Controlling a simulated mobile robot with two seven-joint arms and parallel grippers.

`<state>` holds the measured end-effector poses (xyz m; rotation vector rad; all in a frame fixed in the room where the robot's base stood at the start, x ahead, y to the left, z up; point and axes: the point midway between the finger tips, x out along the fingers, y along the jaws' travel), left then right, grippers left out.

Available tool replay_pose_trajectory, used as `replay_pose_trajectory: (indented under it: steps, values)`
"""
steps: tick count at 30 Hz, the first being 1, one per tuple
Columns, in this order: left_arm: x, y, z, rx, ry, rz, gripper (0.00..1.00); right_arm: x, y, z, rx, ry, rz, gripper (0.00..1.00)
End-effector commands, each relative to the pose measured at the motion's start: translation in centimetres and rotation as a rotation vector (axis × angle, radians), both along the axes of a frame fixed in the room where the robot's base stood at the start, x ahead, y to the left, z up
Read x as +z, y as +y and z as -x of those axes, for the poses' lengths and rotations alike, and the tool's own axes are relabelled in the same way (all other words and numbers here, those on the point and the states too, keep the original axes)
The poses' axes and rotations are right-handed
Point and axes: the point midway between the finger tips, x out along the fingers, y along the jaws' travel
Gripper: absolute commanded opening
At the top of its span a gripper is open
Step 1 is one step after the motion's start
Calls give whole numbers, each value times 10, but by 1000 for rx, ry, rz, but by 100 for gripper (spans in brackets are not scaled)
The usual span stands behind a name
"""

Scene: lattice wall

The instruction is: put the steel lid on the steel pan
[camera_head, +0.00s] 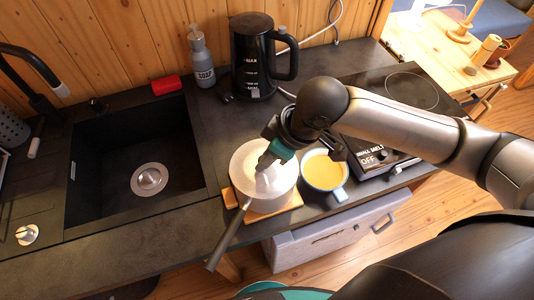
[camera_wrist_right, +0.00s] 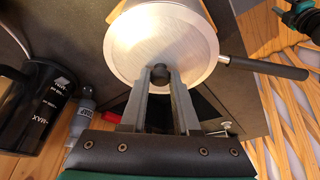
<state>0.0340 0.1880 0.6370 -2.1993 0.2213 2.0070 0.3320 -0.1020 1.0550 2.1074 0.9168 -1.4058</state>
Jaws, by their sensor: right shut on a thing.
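The steel pan (camera_head: 257,212) stands on a wooden board on the counter, right of the sink, its dark handle (camera_head: 227,245) pointing to the front left. My right gripper (camera_head: 265,163) is above the pan. In the right wrist view my right gripper (camera_wrist_right: 160,75) is shut on the dark knob of the steel lid (camera_wrist_right: 150,35). The lid lies over the pan's opening, with the pan's wall (camera_wrist_right: 213,8) showing behind it. I cannot tell whether the lid touches the rim. A dark and teal part of my other arm shows at the wrist view's top right; its fingers are unclear.
A blue mug (camera_head: 325,172) with a yellowish drink stands close right of the pan. A black kettle (camera_head: 252,58), a soap bottle (camera_head: 201,60) and a red sponge (camera_head: 166,85) are behind. The sink (camera_head: 130,145) is left; the hob (camera_head: 385,90) is right.

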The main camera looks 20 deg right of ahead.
Motion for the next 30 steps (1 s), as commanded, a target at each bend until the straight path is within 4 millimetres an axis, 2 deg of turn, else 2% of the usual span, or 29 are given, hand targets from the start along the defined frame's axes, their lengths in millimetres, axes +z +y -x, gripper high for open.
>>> replay_pose_trajectory:
  steps: [11,12,19,26,30]
  values:
    - [1,0,0,0,0,0,57,-9,0,0,0,0,0,0]
    - [1,0,0,0,0,0,57,-9,0,0,0,1,1,34]
    - [1,0,0,0,0,0,57,-9,0,0,0,0,0,59]
    - [1,0,0,0,0,0,57,-8,0,0,0,0,0,59]
    - [0,0,0,0,-1,0,57,1,0,-1,1,-4,0,59]
